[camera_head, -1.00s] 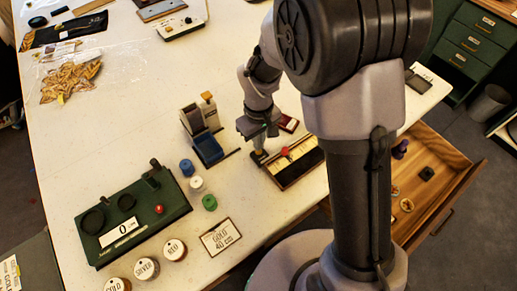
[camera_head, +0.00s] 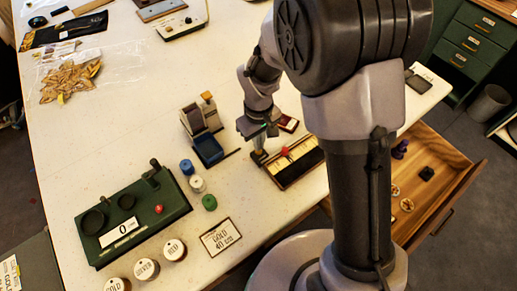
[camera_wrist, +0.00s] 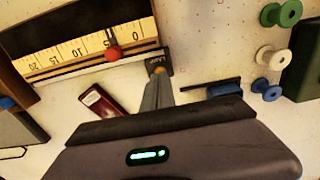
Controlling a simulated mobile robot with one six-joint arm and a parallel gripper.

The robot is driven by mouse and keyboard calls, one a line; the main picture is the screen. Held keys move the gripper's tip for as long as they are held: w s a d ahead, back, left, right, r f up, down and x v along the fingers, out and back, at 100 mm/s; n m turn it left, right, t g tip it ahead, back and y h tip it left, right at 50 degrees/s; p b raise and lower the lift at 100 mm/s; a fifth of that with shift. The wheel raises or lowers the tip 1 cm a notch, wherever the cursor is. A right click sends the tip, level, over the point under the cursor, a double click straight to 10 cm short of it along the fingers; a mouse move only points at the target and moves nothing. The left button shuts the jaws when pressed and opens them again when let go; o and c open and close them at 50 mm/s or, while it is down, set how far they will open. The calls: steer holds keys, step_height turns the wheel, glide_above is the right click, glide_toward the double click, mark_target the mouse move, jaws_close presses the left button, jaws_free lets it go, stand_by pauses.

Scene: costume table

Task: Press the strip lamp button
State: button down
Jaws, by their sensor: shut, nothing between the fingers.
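The strip lamp is a long measuring box with a pale numbered scale (camera_wrist: 85,48) and a red knob (camera_wrist: 112,54). It also lies on the white table in the head view (camera_head: 300,166). A small dark block with upside-down lettering, apparently LAMP, is at its end, bearing a brass-coloured button (camera_wrist: 155,65). My gripper (camera_wrist: 158,80) is shut and empty, its fingertips right at the button and partly covering it. I cannot tell whether they touch or press it. In the head view my gripper (camera_head: 259,149) points down at the box's near-left end.
A small dark red box (camera_wrist: 101,101) lies beside the strip. A green device (camera_head: 130,212) with a red button sits at left. An open wooden drawer (camera_head: 425,185) is at right. The table's middle left is clear.

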steer(key=shift+f+b, duration=0.75)
steer(key=shift+f, duration=0.2)
steer(key=shift+r, duration=0.15)
step_height(320, 180, up, 7)
steer(key=p, duration=0.5)
steer(key=shift+p, duration=0.3)
steer(key=shift+f, duration=0.2)
steer(key=s+d+r+m+t+y+b, duration=0.1)
steer(key=s+d+r+m+t+b, duration=0.2)
steer(key=s+d+r+m+b, duration=0.55)
steer(key=s+r+m+t+y+b, duration=0.1)
steer(key=s+b, duration=0.3)
steer(key=s, duration=0.4)
steer(key=shift+s+r+m+t, duration=0.25)
steer(key=shift+s+m+t, duration=0.15)
steer(key=shift+m+t, duration=0.5)
